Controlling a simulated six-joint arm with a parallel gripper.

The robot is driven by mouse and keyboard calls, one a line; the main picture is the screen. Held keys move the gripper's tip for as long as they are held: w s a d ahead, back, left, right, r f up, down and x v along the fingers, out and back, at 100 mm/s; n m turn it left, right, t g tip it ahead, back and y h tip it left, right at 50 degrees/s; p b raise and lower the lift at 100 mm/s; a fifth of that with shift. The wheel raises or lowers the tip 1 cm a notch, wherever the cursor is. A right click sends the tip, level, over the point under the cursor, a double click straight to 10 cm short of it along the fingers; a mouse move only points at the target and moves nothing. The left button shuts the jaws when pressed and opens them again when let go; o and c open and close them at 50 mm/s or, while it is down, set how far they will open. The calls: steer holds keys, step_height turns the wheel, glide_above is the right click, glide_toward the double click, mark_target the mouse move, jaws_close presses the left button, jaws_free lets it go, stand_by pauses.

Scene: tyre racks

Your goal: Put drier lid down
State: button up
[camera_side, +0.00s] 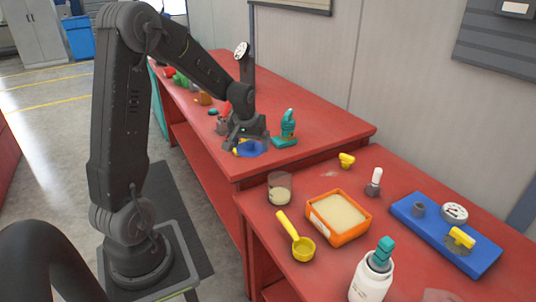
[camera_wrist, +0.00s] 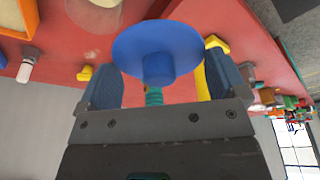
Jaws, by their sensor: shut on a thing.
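The blue drier lid (camera_wrist: 157,40), a round disc with a short knob towards the camera, is at my gripper (camera_wrist: 160,66) in the wrist view. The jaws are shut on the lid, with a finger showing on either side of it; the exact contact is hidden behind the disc. In the side view the lid (camera_side: 250,149) shows as a blue disc under my gripper (camera_side: 244,141), low over the far red bench. A yellow part shows beside the lid; I cannot tell what it belongs to. I cannot tell whether the lid touches the bench.
A teal tool (camera_side: 286,128) stands right of my gripper on the far bench (camera_side: 333,129). Several small items lie behind it. The near bench holds a glass jar (camera_side: 280,188), orange box (camera_side: 339,215), yellow scoop (camera_side: 298,240), white bottle (camera_side: 371,279) and blue board (camera_side: 446,235).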

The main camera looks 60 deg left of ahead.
steer(key=shift+s+a+r, duration=0.55)
steer(key=shift+s+a, duration=0.1)
steer(key=shift+w+a, duration=0.2)
steer(key=shift+w, duration=0.1)
steer(key=w+a+f, duration=0.1)
steer(key=w+f, duration=0.1)
steer(key=w, duration=0.5)
glide_above(318, 181)
steer(key=f, duration=1.2)
steer(key=shift+s+d+f, duration=0.2)
steer(key=shift+s+d, duration=0.15)
steer(key=shift+f, duration=2)
steer(key=shift+f, duration=0.15)
steer(key=o, duration=0.6)
